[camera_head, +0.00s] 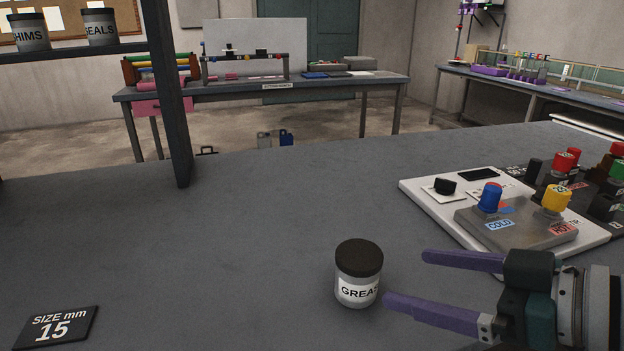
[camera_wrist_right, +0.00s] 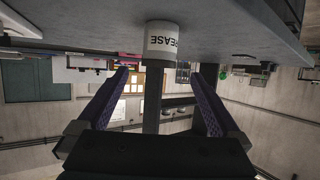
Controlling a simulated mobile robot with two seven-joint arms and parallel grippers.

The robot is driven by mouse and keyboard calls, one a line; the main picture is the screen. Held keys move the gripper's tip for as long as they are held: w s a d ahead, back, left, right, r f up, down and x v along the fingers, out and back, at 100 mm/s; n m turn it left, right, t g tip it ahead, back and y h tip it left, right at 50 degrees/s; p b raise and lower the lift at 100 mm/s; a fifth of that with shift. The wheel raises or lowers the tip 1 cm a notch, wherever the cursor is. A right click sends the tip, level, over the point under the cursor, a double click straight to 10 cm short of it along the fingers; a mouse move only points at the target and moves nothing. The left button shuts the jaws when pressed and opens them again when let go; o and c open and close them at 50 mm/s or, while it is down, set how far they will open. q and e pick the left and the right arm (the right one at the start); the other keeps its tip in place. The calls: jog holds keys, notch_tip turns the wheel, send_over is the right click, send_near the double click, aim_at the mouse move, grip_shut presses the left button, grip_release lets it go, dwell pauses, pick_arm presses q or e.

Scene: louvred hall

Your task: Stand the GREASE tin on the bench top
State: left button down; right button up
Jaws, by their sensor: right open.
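The GREASE tin (camera_head: 358,272) stands upright on the grey bench top (camera_head: 250,230). It is a pale tin with a black lid and a white label. My right gripper (camera_head: 406,278) is open, its purple fingers pointing left at the tin from the right. The near fingertip is close to the tin's right side; I cannot tell whether they touch. In the right wrist view, which is upside down, the tin (camera_wrist_right: 161,42) appears beyond the fingertips (camera_wrist_right: 165,71), lined up between them. My left gripper is not in view.
A shelf (camera_head: 75,52) at upper left holds two labelled tins (camera_head: 100,27). A dark post (camera_head: 168,95) stands at the left. A panel with coloured knobs (camera_head: 515,222) lies behind the right gripper. A SIZE mm 15 plate (camera_head: 55,327) lies front left. The bench middle is clear.

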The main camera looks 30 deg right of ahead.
jog(key=s+a+f+n+g+y, duration=0.25)
jog(key=s+a+g, duration=0.35)
jog(key=a, duration=0.6)
jog(key=s+d+m+g+h, duration=0.3)
jog(key=s+h, duration=0.3)
jog(key=shift+d+r+m, duration=0.15)
jog(key=shift+r+m, duration=0.1)
jog(key=shift+m, duration=0.1)
jog(key=shift+s, duration=0.1)
